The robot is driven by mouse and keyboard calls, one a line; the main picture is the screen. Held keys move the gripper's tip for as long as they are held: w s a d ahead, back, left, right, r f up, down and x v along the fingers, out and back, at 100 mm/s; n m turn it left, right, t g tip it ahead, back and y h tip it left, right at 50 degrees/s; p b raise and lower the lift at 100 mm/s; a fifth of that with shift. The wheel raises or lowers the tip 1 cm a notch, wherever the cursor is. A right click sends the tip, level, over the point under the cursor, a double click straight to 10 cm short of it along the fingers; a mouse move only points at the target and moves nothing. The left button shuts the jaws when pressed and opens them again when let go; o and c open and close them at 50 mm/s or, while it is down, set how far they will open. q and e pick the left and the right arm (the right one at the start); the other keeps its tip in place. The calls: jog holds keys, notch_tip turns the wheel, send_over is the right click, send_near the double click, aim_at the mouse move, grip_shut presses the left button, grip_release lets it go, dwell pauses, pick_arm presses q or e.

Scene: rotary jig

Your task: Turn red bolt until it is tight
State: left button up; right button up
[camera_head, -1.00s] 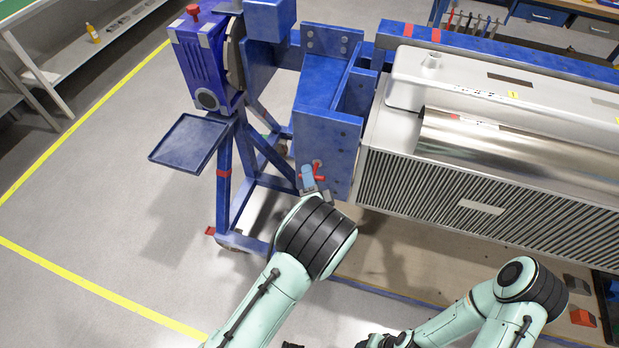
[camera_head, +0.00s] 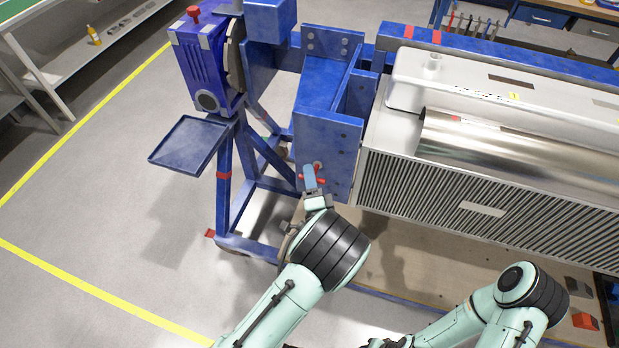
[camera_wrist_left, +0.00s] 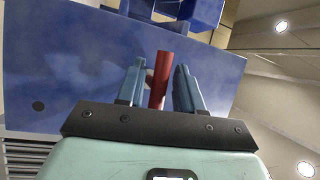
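The red bolt (camera_head: 318,166) is on the face of the blue jig bracket, and its red cross bar shows on both sides of my left gripper's fingers. My left gripper (camera_head: 309,173) is at the bolt, partly covering it. In the left wrist view the red bar (camera_wrist_left: 160,80) stands between the two blue fingers of my left gripper (camera_wrist_left: 158,88), with gaps on both sides. The fingers are open around it. How deep the bolt sits is hidden.
The blue bracket (camera_head: 318,125) joins a large grey ribbed machine (camera_head: 470,195) on the right. A blue stand with a tray (camera_head: 190,143) is to the left. Floor at the left is clear. A red block (camera_head: 585,320) lies at the lower right.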

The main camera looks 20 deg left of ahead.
pick_arm(q)
jog(key=shift+s, duration=0.1)
jog(key=shift+s+d+f, duration=0.1)
jog(key=shift+s+f, duration=0.05)
jog(key=shift+s, duration=0.1)
jog(key=b+v, duration=0.2)
jog(key=v, duration=1)
jog(key=shift+s+b, duration=0.3)
pick_arm(e)
jog(key=s+f, duration=0.1)
jog(key=f, duration=0.2)
jog(key=shift+s+f, duration=0.1)
jog(key=shift+s, duration=0.3)
pick_arm(q)
jog(key=shift+d, duration=0.15)
